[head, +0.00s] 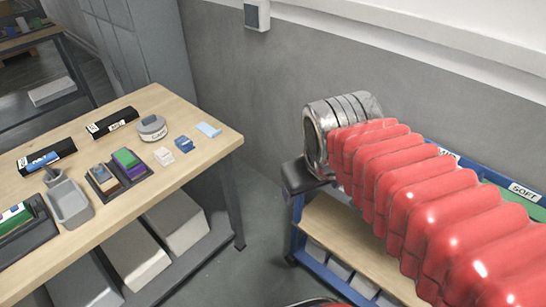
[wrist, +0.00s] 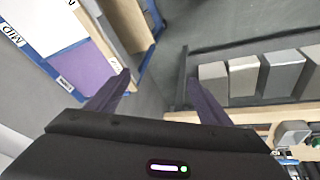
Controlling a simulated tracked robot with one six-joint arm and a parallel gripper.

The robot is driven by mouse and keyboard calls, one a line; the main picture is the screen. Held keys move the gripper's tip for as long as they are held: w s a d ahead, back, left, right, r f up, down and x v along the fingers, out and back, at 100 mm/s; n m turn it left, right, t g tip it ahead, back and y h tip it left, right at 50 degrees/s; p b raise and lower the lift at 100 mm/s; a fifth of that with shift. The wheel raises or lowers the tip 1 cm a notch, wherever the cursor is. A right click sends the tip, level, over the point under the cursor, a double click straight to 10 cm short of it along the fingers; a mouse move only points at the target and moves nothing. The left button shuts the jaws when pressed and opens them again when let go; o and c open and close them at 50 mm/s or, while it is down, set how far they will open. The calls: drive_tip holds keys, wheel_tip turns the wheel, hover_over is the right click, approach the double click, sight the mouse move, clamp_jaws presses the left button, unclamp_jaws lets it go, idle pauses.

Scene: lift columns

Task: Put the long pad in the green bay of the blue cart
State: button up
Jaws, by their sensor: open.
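My gripper (wrist: 160,76) is open and empty in the wrist view, its two dark fingers apart over grey floor. The blue cart (head: 297,232) stands at the right in the head view, partly behind my red arm. A green strip of its bay (head: 536,209) shows by a SOFT label; the rest is hidden. In the wrist view a purple bay (wrist: 88,70) of the cart lies left of the fingers, near a MID label. On the wooden table (head: 222,150) lie a light blue flat piece (head: 208,130), a blue one (head: 184,144) and a white one (head: 163,156). I cannot tell which item is the long pad.
The table also holds black boxes (head: 112,122), a round grey device (head: 152,127), a grey bin (head: 70,203) and a dark tray with brown and green blocks (head: 125,158). Pale boxes (head: 135,255) fill its lower shelf. Floor is clear between table and cart.

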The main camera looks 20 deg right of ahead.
drive_tip(key=shift+m+t+y, duration=0.3)
drive_tip(key=shift+t+y, duration=0.3)
drive_tip(key=shift+y, duration=0.1)
drive_tip(key=a, duration=0.1)
drive_tip(key=s+a, duration=0.1)
drive_tip(key=a, duration=0.1)
drive_tip(key=s+a, duration=0.1)
drive_tip(key=shift+s+a, duration=0.1)
drive_tip(key=shift+a, duration=0.3)
